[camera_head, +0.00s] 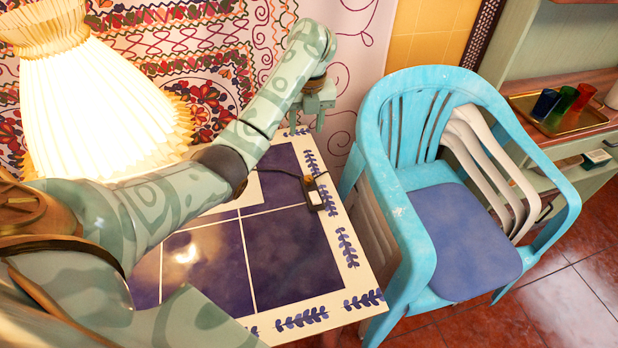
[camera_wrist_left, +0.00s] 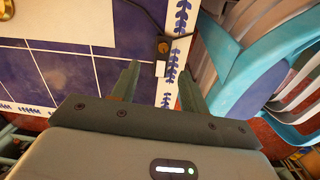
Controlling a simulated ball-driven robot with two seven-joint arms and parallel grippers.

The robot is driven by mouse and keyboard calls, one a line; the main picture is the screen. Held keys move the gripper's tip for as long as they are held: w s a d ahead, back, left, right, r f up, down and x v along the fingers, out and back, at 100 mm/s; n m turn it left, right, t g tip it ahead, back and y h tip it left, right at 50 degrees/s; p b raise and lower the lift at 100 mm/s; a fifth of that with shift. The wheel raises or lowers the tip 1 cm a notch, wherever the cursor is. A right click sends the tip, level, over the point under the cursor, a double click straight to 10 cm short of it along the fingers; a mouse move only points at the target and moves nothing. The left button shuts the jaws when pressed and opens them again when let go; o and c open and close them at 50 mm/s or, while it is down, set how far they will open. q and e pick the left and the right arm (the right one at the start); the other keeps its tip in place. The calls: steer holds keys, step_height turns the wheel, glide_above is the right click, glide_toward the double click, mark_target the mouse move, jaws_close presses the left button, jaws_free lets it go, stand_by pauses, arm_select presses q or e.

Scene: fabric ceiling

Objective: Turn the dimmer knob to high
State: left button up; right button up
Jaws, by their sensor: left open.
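The dimmer (camera_head: 316,199) is a small dark box with a pale patch, lying on the tiled table near its right edge, with a black cord running from it. In the left wrist view its dark round knob (camera_wrist_left: 163,47) shows beyond the fingertips, with a white part below it. The knob's setting is too small to read. My left gripper (camera_head: 320,120) is open and empty, raised over the table's far right corner, apart from the dimmer. Its two fingers also show in the left wrist view (camera_wrist_left: 160,82). My right gripper is not in view.
A lit lamp with a pleated shade (camera_head: 95,110) stands at the left. A blue plastic chair (camera_head: 395,190) stands close to the right edge of the table (camera_head: 325,295). A tray with coloured glasses (camera_head: 555,105) is on the far right shelf. The table around the dimmer is clear.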

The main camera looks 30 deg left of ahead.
arm_select(q)
steer(key=d+n, duration=0.1)
steer(key=n, duration=0.1)
steer(key=n+b, duration=0.2)
steer(key=b, duration=0.8)
glide_toward(309, 178)
steer(key=shift+h, duration=0.4)
steer(key=f, duration=0.8)
steer(key=shift+w+a+f, duration=0.1)
steer(key=shift+a+f, duration=0.15)
steer(key=shift+a, duration=0.15)
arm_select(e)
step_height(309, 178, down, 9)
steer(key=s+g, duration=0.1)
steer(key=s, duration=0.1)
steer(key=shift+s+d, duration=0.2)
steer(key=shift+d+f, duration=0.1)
arm_select(q)
steer(key=shift+c, duration=0.7)
jaws_close()
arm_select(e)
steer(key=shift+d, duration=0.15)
